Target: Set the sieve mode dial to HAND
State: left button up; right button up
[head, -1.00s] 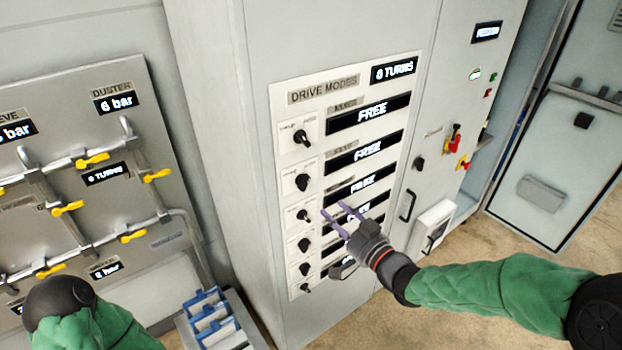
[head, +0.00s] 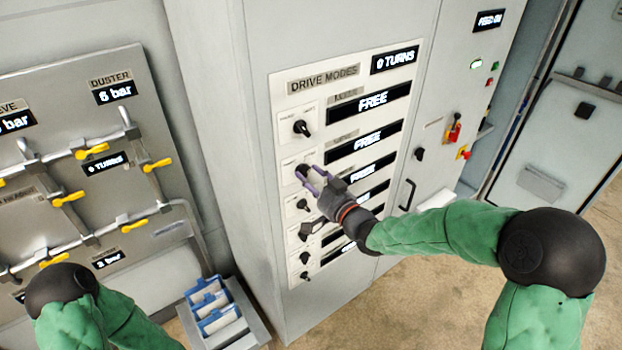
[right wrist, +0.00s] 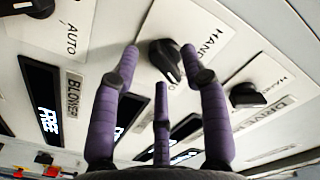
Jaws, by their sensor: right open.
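The DRIVE MODES panel (head: 318,77) carries a column of black dials. The second dial from the top (head: 302,168) is partly covered by my right gripper (head: 308,178); its name plate is too blurred to read. In the right wrist view this dial (right wrist: 165,58) has a HAND label on its right, and its pointer tilts toward the lower right. My right gripper's purple fingers (right wrist: 160,62) are open and spread close to the dial, with one fingertip near its right edge; contact cannot be told. My left gripper is out of view.
The top dial (head: 302,128) is just above, and a third dial (head: 303,204) is just below. A door handle (head: 407,194) and red switch (head: 454,132) are to the right. A pipe panel with yellow valves (head: 68,199) and a blue rack (head: 212,305) are left.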

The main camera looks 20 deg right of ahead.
grip_shut()
jog(key=shift+w+d+r+n+b, duration=0.1)
jog(key=shift+n+b, duration=2.9)
jog(key=shift+b, duration=0.9)
jog(key=shift+d+r+n+b, duration=0.1)
jog(key=shift+n+b, duration=2.9)
jog(key=shift+b, duration=0.85)
